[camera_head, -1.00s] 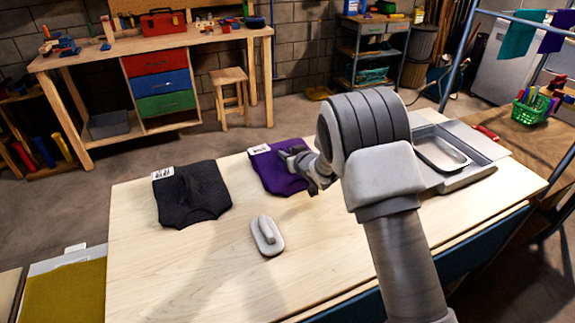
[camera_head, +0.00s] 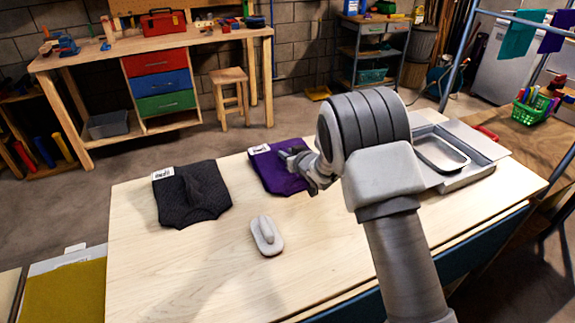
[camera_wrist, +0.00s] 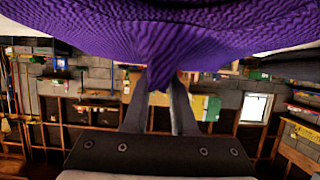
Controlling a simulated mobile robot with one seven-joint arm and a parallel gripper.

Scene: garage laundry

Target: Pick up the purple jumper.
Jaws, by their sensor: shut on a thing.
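The purple jumper (camera_head: 275,168) is at the far middle of the light wooden table (camera_head: 185,265), with a white label at its far left corner. My gripper (camera_head: 292,160) is at its right side, and my arm hides part of that side. In the wrist view the purple knit (camera_wrist: 170,35) fills the top. A fold of it is pinched between the two fingers of my gripper (camera_wrist: 160,88). I cannot tell from the head view whether the jumper is clear of the table.
A dark jumper (camera_head: 190,193) with a white label lies to the left. A grey handled block (camera_head: 266,236) stands nearer the front. A metal tray (camera_head: 440,153) sits at the table's right, beyond my arm. The front left of the table is clear.

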